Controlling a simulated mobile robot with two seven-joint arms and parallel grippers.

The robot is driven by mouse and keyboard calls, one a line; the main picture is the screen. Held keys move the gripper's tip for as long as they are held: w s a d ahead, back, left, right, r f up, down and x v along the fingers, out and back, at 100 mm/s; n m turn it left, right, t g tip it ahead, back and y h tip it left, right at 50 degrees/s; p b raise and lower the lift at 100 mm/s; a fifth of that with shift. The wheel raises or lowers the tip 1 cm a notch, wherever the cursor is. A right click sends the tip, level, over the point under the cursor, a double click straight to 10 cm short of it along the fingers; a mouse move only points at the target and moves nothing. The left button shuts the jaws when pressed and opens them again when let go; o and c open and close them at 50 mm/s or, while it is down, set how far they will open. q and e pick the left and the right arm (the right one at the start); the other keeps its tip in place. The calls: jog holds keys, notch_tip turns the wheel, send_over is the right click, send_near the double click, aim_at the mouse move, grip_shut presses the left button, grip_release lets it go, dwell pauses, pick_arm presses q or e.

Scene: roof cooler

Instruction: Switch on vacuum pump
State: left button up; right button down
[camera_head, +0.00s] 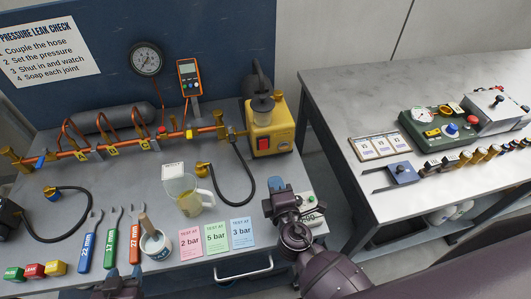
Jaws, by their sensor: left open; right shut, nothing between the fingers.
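The yellow vacuum pump (276,118) stands at the back right of the left bench, with a dark handle on top. A red switch (262,143) is on its front face; I cannot tell its on or off position. A black hose runs from near the pump to a brass fitting. My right gripper (277,188) is shut and empty, over the bench's right edge, in front of the pump and apart from it. My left gripper (124,272) is open and empty at the bottom edge, only partly in view.
A copper manifold (120,142) and gas cylinder lie along the back, below a gauge (146,59). A jug (182,194), a brush pot (155,243), spanners and coloured cards (216,237) fill the front. A second bench (420,85) stands right, across a gap.

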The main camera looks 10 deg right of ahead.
aim_at(264, 149)
jog(key=w, duration=0.4)
jog(key=w+f, duration=0.1)
jog(key=w, duration=0.6)
jog(key=shift+w+f, duration=0.2)
jog(key=shift+w, duration=0.2)
jog(key=shift+w+f+b, duration=0.1)
jog(key=shift+b, duration=0.3)
jog(key=shift+s, duration=0.4)
jog(key=s, duration=0.3)
jog(key=s+r, duration=0.1)
jog(key=s, duration=0.6)
jog(key=shift+r, duration=0.2)
